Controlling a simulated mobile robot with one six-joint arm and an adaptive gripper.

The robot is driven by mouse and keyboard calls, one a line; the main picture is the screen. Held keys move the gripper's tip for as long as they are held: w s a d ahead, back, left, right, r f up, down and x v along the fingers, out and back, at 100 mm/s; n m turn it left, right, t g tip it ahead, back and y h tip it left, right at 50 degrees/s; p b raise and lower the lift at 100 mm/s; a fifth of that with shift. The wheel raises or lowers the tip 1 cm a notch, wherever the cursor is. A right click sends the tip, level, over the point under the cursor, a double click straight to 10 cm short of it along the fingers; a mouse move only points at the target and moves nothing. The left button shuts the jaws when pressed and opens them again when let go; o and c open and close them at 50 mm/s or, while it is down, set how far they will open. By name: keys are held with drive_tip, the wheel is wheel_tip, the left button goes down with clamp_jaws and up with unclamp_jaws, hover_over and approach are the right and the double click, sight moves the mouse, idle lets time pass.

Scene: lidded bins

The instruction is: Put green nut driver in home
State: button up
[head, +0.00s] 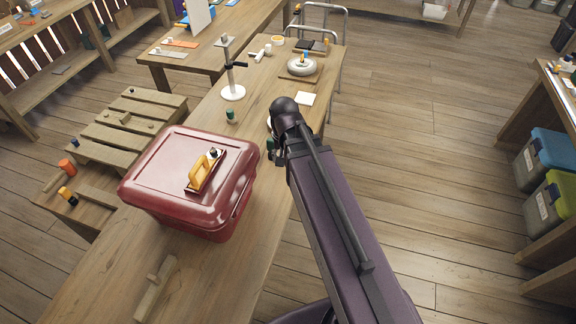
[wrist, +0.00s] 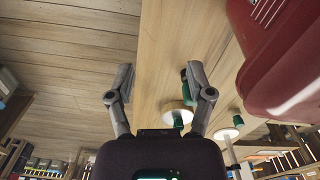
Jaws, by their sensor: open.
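A small dark green item (head: 270,143) stands on the wooden table by the red box, close to my gripper (head: 278,157). In the wrist view a green item (wrist: 184,76) shows partly behind my right-hand finger. My gripper (wrist: 161,84) is open, with no item clearly held between its fingers. Another green piece (wrist: 178,119) shows at a round cream disc (wrist: 176,108). A further green item (head: 231,116) stands near the white-based stand. I cannot tell surely which one is the nut driver. No spot marked as home can be made out; my arm hides part of the table.
A red lidded box (head: 185,180) with a yellow handle stands left of my gripper. A stand with a white base (head: 233,93) is beyond. A grey ring-shaped item (head: 302,66) and a white square (head: 306,99) lie farther back.

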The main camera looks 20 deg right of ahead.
drive_tip(key=s+n, duration=0.3)
drive_tip(key=n, duration=0.1)
drive_tip(key=shift+s, duration=0.2)
idle(1.1)
